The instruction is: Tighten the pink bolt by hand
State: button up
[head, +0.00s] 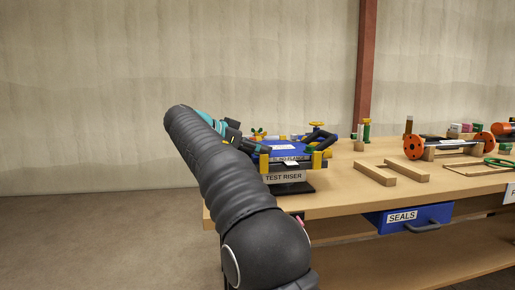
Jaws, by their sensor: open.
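My arm reaches up from the bottom centre of the head view and covers the left part of the test riser stand (284,178). My gripper (256,145) shows only in part beyond the arm, at the left of the blue flange (285,150) on that stand; it is open. I cannot make out a pink bolt on the flange; the arm may hide it. A small pink bit (302,222) shows beside my arm, below the table's front edge, too small to identify. Yellow and green pieces stand around the flange.
The stand is at the left end of a wooden workbench (345,190). Two wooden strips (392,173), orange flanges (414,147) and a green-handled tool (498,162) lie to the right. A blue SEALS drawer (412,217) hangs under the bench. Floor at left is clear.

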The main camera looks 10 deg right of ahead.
jog(key=v, duration=0.8)
jog(key=shift+f, duration=0.1)
